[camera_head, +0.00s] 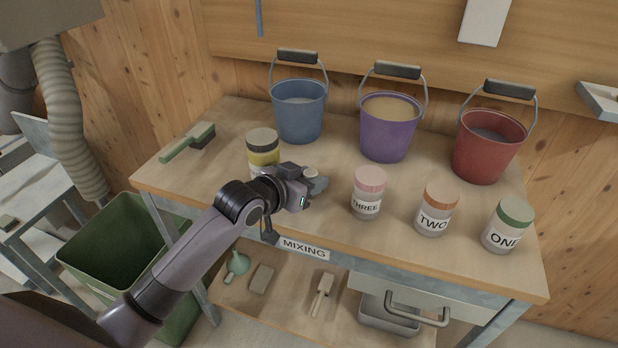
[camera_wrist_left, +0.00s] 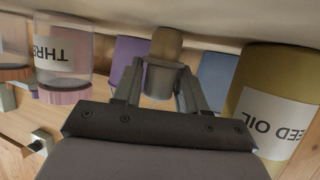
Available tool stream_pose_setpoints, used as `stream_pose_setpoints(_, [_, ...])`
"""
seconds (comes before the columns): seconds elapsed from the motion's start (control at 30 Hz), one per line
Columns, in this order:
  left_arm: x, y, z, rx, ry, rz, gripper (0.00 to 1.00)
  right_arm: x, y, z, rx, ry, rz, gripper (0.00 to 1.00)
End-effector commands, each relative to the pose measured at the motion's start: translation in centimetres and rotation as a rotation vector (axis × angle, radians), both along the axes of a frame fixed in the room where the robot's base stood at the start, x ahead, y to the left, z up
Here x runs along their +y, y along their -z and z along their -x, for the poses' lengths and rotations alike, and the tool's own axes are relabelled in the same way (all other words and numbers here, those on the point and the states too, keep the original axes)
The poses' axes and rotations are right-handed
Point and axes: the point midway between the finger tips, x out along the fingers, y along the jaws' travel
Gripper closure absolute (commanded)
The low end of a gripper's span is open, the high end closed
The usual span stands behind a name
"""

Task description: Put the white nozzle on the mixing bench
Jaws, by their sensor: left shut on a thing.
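The mixing bench (camera_head: 225,190) is a wooden table with a MIXING label on its front edge. My left gripper (camera_head: 313,181) is low over the bench's front middle, between the yellow-labelled jar and jar THREE. It is shut on a small pale piece, the white nozzle (camera_head: 311,173), which the fingers partly hide. In the left wrist view, which is upside down, the nozzle (camera_wrist_left: 164,75) is a greyish cylinder with a beige end between the fingers (camera_wrist_left: 158,92). I cannot tell whether it touches the bench. My right gripper is not in view.
Jars THREE (camera_head: 367,195), TWO (camera_head: 435,212) and ONE (camera_head: 507,228) line the right front. Blue (camera_head: 299,115), purple (camera_head: 387,135) and red (camera_head: 485,155) buckets stand behind. A brush (camera_head: 188,141) lies at the left.

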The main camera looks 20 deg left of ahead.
Motion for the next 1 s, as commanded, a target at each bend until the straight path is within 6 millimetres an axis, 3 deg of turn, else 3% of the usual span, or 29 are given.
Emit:
stream_pose_setpoints(0.03, [0.0,0.2,0.0,0.002,0.0,-0.001,0.55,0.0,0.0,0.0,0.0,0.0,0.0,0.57])
stream_pose_setpoints(0.1, [0.0,0.1,0.0,0.001,0.0,0.0,0.33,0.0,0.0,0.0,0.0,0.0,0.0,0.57])
stream_pose_setpoints(0.57, [0.2,-0.4,0.6,-0.001,0.0,0.0,0.33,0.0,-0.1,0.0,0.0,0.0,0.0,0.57])
stream_pose_setpoints(1.0, [2.3,-2.9,6.4,0.0,0.0,-0.002,0.33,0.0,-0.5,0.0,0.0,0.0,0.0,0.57])
